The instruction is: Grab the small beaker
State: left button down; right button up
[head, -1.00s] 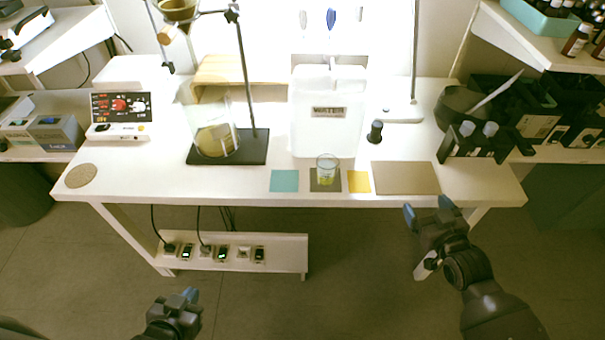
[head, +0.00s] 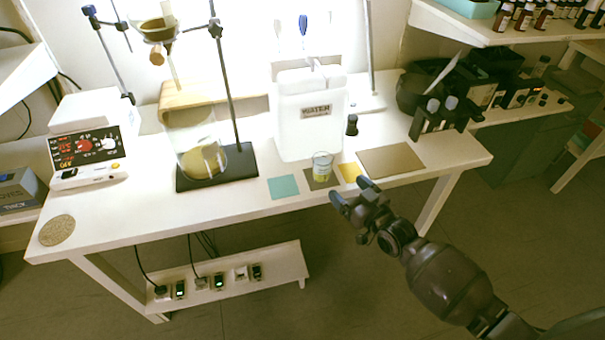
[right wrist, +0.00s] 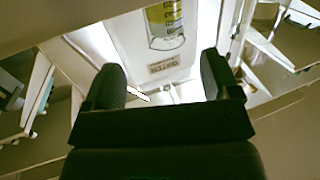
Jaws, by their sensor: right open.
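The small beaker (head: 322,167) is clear glass with yellowish contents. It stands upright on a dark square mat (head: 311,184) near the table's front edge. In the right wrist view the beaker (right wrist: 165,25) shows at the top, beyond and between the fingers. My right gripper (head: 352,190) is open and empty, just in front of the table edge, to the lower right of the beaker and apart from it. Its two fingers also show in the right wrist view (right wrist: 165,80). My left gripper is out of view.
A white water container (head: 308,120) stands behind the beaker. A teal square (head: 283,187) lies to its left, a yellow square (head: 349,172) and a tan mat (head: 391,160) to its right. A large beaker on a black stand base (head: 238,165) is further left.

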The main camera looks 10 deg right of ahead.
aim_at(327, 172)
jog(key=shift+t, duration=0.3)
jog(key=x, duration=0.4)
jog(key=shift+w+a+r+b, duration=0.15)
jog(key=shift+w+a+b, duration=0.1)
jog(key=shift+b, duration=0.1)
jog(key=shift+w+a, duration=0.15)
jog(key=shift+w, duration=0.3)
jog(key=x, duration=0.3)
jog(key=f+b+x, duration=0.1)
jog(key=shift+w+a, duration=0.1)
jog(key=shift+a, duration=0.25)
jog(key=shift+w+a+r, duration=0.1)
jog(key=shift+w, duration=0.2)
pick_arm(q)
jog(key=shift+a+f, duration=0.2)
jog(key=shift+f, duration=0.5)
pick_arm(e)
jog(key=shift+w+r, duration=0.1)
jog(key=shift+w, duration=0.05)
jog(key=shift+c, duration=0.5)
